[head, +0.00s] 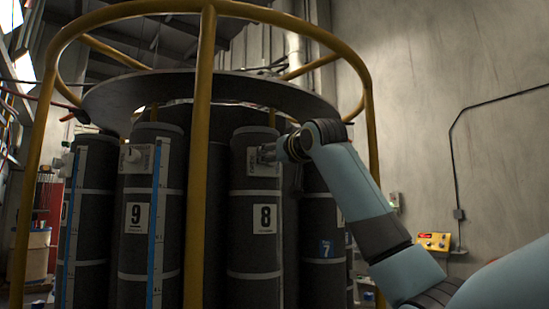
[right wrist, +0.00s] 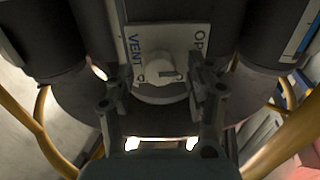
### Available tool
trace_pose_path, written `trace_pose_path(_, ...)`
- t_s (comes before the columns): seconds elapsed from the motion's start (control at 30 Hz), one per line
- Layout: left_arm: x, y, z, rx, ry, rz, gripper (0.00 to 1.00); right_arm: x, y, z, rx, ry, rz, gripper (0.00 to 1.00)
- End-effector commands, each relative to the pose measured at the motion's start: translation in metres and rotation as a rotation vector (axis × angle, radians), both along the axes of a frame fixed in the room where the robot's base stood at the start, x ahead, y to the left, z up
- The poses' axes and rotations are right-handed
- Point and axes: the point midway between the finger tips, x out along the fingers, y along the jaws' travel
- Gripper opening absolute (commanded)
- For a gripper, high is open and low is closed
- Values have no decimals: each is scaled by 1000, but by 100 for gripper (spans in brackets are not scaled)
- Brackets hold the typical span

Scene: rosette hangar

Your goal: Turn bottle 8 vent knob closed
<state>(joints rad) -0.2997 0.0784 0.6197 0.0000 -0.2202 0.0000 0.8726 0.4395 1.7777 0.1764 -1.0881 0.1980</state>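Bottle 8 (head: 255,240) is a tall dark cylinder with a white "8" label, standing upright in a ring of bottles. Its vent plate (head: 262,166) is white and partly hidden by my right gripper (head: 268,152). In the right wrist view the plate (right wrist: 190,42) shows "VENT" and partly visible "OP" lettering. The pale round vent knob (right wrist: 160,72) lies between the two fingers of my right gripper (right wrist: 157,82). The fingers are open, one on each side of the knob, with visible gaps. The knob's exact setting is hard to read. My left gripper is not in view.
A yellow tubular frame (head: 202,150) stands around the bottles, with a grey round plate (head: 190,88) above. Bottle 9 (head: 137,262) stands left, bottle 7 (head: 324,280) right. A yellow control box (head: 433,241) is on the right wall.

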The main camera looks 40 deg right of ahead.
Motion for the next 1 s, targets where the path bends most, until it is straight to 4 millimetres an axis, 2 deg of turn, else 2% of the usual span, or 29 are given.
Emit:
trace_pose_path(0.07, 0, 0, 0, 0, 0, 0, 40, 0, 0, 0, 0, 0, 0, 45)
trace_pose_path(0.4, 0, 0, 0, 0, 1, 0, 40, 0, 0, 0, 0, 1, 0, 0)
trace_pose_path(0.73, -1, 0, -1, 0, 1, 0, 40, 0, 0, 0, 44, -7, 0, 0)
trace_pose_path(1.0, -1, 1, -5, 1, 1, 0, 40, 0, -1, -1, 212, -39, -1, 0)
